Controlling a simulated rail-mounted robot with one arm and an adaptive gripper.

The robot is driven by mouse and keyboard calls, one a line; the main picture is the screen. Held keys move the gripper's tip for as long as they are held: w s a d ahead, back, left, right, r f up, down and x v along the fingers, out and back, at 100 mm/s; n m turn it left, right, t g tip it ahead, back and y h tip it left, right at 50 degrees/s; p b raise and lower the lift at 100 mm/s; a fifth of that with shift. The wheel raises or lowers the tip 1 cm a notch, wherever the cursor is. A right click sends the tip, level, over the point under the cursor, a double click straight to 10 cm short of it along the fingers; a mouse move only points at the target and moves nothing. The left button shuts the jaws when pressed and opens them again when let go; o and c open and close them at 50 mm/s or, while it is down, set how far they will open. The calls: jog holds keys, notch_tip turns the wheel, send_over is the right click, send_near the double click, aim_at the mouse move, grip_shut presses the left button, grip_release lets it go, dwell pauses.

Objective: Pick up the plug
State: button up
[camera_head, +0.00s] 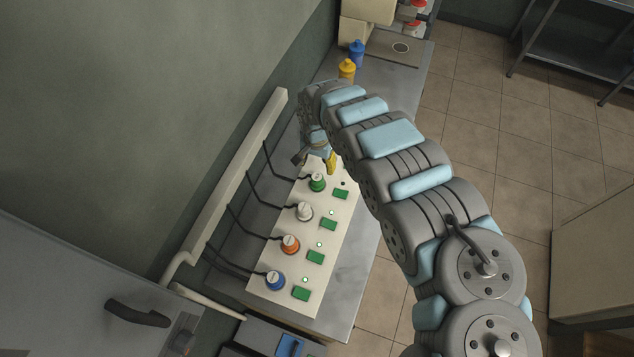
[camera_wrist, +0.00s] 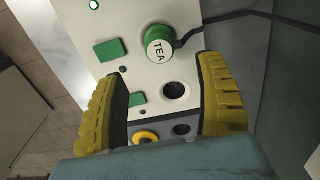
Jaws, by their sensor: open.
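Several round plugs with black cords sit in a white panel (camera_head: 259,295): a green plug (camera_head: 317,182), a white plug (camera_head: 304,211), an orange plug (camera_head: 290,244) and a blue plug (camera_head: 275,281). My gripper (camera_head: 316,160) is over the panel's far end, closest to the green plug. In the wrist view, the green plug (camera_wrist: 158,47) is labelled TEA and lies just beyond the yellow fingers (camera_wrist: 165,66). The fingers are open with nothing held between them. A dark, empty socket (camera_wrist: 174,90) shows between them.
A yellow bottle (camera_head: 347,69) and a blue bottle (camera_head: 357,53) stand beyond my gripper. Green switches (camera_head: 329,224) line the panel's right side. A wall conduit (camera_head: 232,175) runs along the left. A yellow ring (camera_wrist: 146,137), unclear in kind, shows low between the fingers.

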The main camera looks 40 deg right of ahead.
aim_at(316, 176)
jog(key=shift+f, duration=2.65)
jog(key=shift+f, duration=0.1)
jog(key=shift+w+f+b, duration=0.1)
jog(key=shift+f+b, duration=0.4)
jog(key=shift+f, duration=1.95)
grip_shut()
